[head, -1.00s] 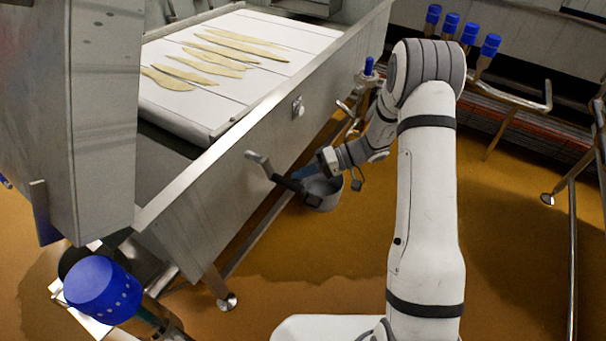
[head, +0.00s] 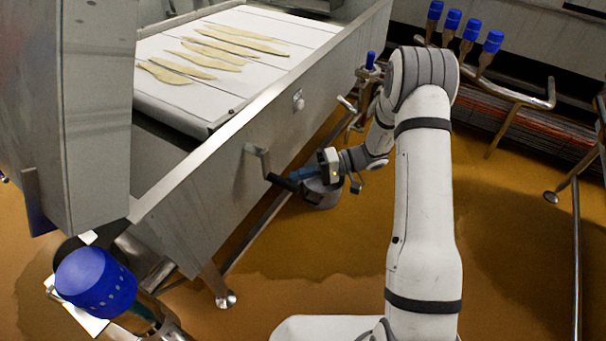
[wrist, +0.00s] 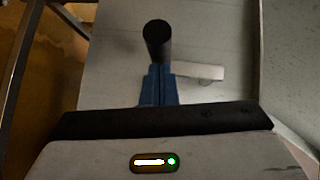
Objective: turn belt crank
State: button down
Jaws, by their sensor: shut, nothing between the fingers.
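The belt crank (head: 258,158) is on the side wall of the belt frame. It has a bent metal arm and a black handle (head: 281,182) that sticks out towards the right. My gripper (head: 300,173) has blue fingers and is right beside the handle, just above it in the head view. In the wrist view the handle's round black end (wrist: 157,32) stands just beyond the tips of my blue fingers (wrist: 158,75). The fingers are shut with nothing held. The pale crank arm (wrist: 200,72) shows behind them. Whether fingers and handle touch, I cannot tell.
The white belt (head: 262,45) carries several flat, pale yellowish pieces (head: 210,62). A blue-capped object (head: 95,281) is at lower left. Several blue-topped posts (head: 470,28) and metal rails (head: 505,98) stand at the right. Brown floor is open at lower right.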

jog(key=w+v, duration=0.2)
jog(key=v, duration=1.1)
jog(key=shift+w+a+r+p, duration=0.25)
jog(key=shift+w+a+p, duration=0.15)
jog(key=shift+a, duration=0.05)
